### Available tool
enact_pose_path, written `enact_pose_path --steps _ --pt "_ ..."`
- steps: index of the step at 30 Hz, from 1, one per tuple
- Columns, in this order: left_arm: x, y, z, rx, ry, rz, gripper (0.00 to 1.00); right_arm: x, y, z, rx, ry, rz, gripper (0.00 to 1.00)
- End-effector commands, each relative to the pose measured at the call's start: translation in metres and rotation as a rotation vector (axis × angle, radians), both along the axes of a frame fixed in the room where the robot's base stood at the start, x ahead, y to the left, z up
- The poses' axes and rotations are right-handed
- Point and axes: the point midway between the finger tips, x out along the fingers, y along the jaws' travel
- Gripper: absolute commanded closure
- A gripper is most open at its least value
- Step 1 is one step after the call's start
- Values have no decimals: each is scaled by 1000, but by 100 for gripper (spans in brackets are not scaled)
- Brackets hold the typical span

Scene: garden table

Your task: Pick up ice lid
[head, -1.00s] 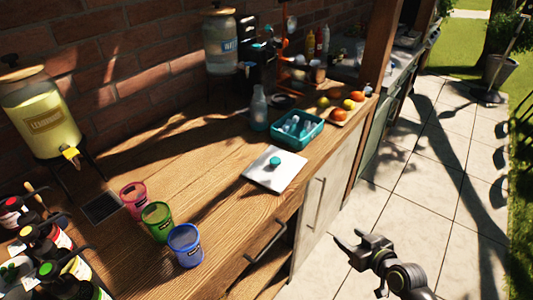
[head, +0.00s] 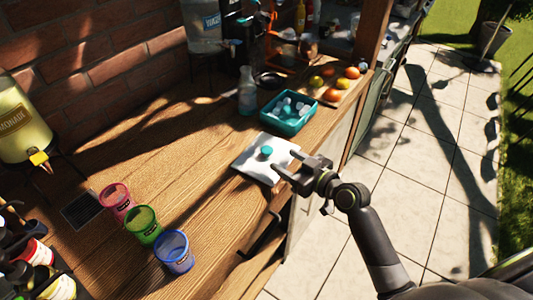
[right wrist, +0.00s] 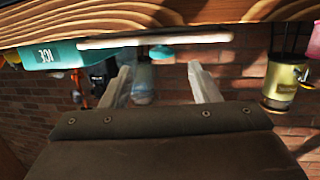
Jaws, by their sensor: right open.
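The ice lid (head: 248,166) is a flat white square plate with a round teal knob (head: 266,152), lying on the wooden counter near its front edge. In the right wrist view, which is upside down, the lid (right wrist: 120,42) shows edge-on with its knob (right wrist: 162,53) roughly between the fingers. My right gripper (head: 284,170) is open and empty, at the lid's right side near the counter edge. It also shows in the wrist view (right wrist: 160,78). Whether a finger touches the lid is unclear. My left gripper is out of view.
The teal ice bin (head: 287,123), uncovered with pale contents, stands behind the lid. A clear bottle (head: 247,95) and a fruit board (head: 335,88) are nearby. Pink, green and blue cups (head: 174,252) stand to the left. Bare counter (head: 190,150) lies between.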

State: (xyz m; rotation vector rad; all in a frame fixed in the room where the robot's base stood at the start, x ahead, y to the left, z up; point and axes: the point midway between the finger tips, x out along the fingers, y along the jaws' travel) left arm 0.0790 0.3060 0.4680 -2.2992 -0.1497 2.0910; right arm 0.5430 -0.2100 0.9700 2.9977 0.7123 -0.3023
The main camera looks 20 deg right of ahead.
Motion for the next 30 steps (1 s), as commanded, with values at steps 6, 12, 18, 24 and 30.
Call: enact_pose_path --steps 6,12,18,24,30 --pt "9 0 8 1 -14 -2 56 23 12 -4 2 1 0 45" --pt "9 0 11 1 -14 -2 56 30 16 -5 1 0 0 45" --pt "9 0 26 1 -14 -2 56 51 28 -2 2 1 0 45" --pt "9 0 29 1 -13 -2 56 68 37 -9 1 0 0 45" --pt "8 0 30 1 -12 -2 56 73 39 -11 0 0 0 45"
